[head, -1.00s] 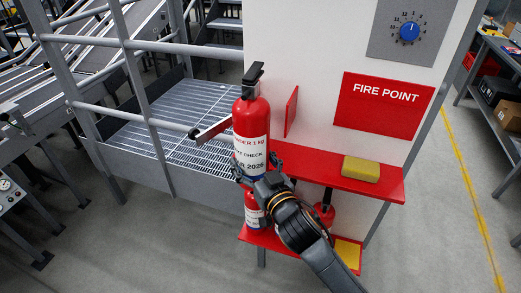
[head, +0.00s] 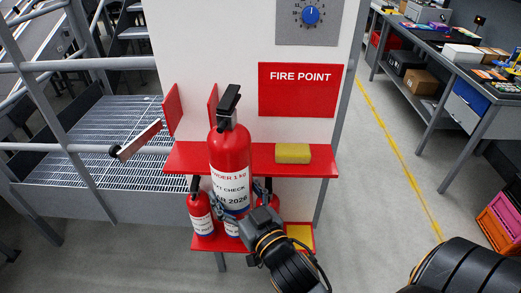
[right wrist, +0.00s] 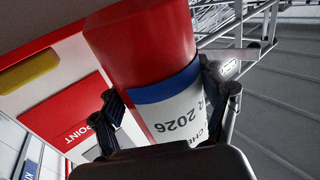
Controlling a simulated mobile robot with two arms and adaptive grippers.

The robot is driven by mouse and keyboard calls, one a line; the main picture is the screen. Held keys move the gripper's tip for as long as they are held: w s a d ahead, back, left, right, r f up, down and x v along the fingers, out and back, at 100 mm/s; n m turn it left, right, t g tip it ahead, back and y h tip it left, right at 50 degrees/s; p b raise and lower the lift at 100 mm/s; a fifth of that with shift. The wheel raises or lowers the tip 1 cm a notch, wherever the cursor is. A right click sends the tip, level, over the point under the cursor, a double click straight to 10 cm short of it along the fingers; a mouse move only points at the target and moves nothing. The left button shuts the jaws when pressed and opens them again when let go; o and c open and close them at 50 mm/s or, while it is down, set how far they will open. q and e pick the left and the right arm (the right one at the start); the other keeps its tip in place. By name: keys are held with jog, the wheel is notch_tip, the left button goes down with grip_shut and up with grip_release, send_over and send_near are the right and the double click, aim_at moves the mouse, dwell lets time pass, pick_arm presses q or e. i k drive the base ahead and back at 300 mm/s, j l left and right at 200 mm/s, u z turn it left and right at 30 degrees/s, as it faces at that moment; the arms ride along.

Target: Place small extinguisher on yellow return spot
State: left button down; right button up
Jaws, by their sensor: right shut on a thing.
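The yellow spot (head: 300,236) is at the right end of the red lower shelf (head: 262,243), partly hidden by my right arm. The held extinguisher is above and left of it. My left gripper is not in view.
Other red extinguishers (head: 200,213) stand on the lower shelf, some hidden behind the held one. A yellow block (head: 293,153) lies on the upper shelf (head: 325,163). Red upright panels (head: 172,109) are at left. A railing and grating lie left; open floor lies right.

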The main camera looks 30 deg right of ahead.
aim_at(300, 237)
jog(key=i+z, duration=0.1)
jog(key=z, duration=0.3)
jog(key=i+j+z, duration=0.15)
jog(key=z, duration=0.25)
jog(key=i+j+z, duration=0.1)
jog(key=z, duration=0.3)
